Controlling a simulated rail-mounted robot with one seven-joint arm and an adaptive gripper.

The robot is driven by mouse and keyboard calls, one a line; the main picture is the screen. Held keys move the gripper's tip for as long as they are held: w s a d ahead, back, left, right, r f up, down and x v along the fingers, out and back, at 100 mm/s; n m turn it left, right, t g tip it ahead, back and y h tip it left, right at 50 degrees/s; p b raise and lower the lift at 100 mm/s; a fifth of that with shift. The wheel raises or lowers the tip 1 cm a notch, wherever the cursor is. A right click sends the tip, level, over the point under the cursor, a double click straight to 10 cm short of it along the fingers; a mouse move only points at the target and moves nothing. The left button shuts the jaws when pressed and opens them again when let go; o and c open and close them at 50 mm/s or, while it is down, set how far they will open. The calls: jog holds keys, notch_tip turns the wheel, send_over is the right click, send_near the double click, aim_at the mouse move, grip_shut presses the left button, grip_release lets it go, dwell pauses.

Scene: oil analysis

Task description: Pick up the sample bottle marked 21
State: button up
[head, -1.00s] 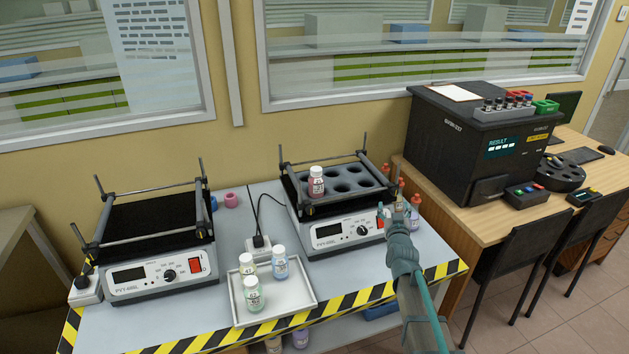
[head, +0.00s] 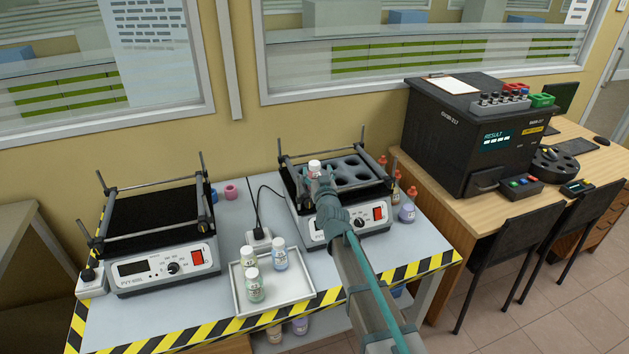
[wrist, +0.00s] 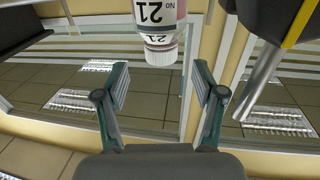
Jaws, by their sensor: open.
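The sample bottle marked 21 (wrist: 155,14) shows in the wrist view at the top middle, upside down in the picture, with a white cap and a label reading "No 21". In the head view its white cap (head: 315,165) shows in the rack of the right shaker (head: 346,172), with its body mostly hidden by my gripper (head: 319,182). In the wrist view my gripper (wrist: 160,82) is open. The bottle lies ahead between the lines of the two fingers, with space on both sides. I see no contact with it.
A white tray (head: 290,302) with three bottles stands at the front of the bench. A second shaker (head: 155,240) is to the left. Several red-capped bottles (head: 407,208) stand right of the right shaker. Metal bars (head: 335,153) frame the rack.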

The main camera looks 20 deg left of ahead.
aim_at(315, 167)
jog(key=shift+p+x, duration=0.5)
jog(key=shift+x, duration=2.15)
jog(key=shift+s+a, duration=0.1)
jog(key=shift+c, duration=0.3)
grip_shut()
